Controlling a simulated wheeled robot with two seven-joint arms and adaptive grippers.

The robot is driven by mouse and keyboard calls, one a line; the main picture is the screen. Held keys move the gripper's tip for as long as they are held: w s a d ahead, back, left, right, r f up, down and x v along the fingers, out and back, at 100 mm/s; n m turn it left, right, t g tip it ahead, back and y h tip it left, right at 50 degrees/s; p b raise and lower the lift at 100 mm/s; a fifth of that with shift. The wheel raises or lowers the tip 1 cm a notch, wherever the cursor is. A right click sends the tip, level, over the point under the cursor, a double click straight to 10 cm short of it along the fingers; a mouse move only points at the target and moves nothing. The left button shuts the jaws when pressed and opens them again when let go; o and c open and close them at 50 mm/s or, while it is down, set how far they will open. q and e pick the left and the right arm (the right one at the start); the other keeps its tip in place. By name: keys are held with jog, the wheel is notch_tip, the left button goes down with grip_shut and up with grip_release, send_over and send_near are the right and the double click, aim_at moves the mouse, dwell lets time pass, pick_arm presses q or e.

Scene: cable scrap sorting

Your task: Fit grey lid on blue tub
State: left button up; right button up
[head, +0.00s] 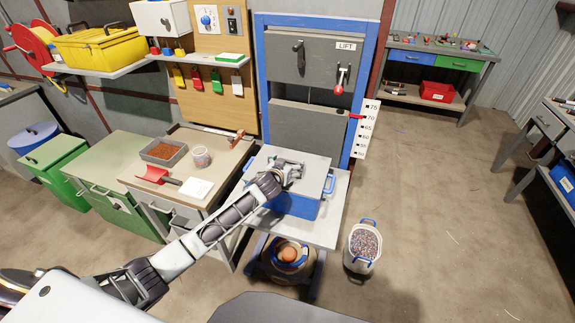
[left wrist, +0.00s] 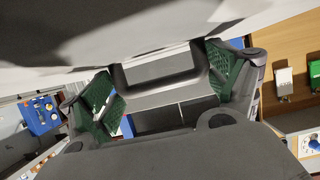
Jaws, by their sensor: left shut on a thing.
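The blue tub (head: 297,207) stands on the pale shelf of the blue-framed lift, with blue handles at its sides. The grey lid (head: 262,161) lies level over the tub's top; I cannot tell whether it is seated or slightly above the rim. My left gripper (head: 287,172) reaches over the lid's middle and is shut on the lid's grey handle. In the left wrist view, the green-padded fingers of the gripper (left wrist: 165,92) stand either side of the handle. The arm hides the tub's near left corner. My right gripper is not in view.
Left of the lift, a bench (head: 144,183) carries a tray of brown granules (head: 164,152), a cup (head: 201,156) and a red scoop (head: 152,174). A bucket of scrap (head: 362,246) stands on the floor to the right. The floor beyond it is clear.

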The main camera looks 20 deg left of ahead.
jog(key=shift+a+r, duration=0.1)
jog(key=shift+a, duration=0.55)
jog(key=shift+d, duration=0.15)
pick_arm(q)
jog(key=o, duration=0.9)
jog(key=shift+o, duration=0.3)
jog(key=shift+v, duration=1.15)
jog(key=v, duration=0.9)
jog(key=shift+s+r, duration=0.25)
jog(key=shift+s, duration=0.05)
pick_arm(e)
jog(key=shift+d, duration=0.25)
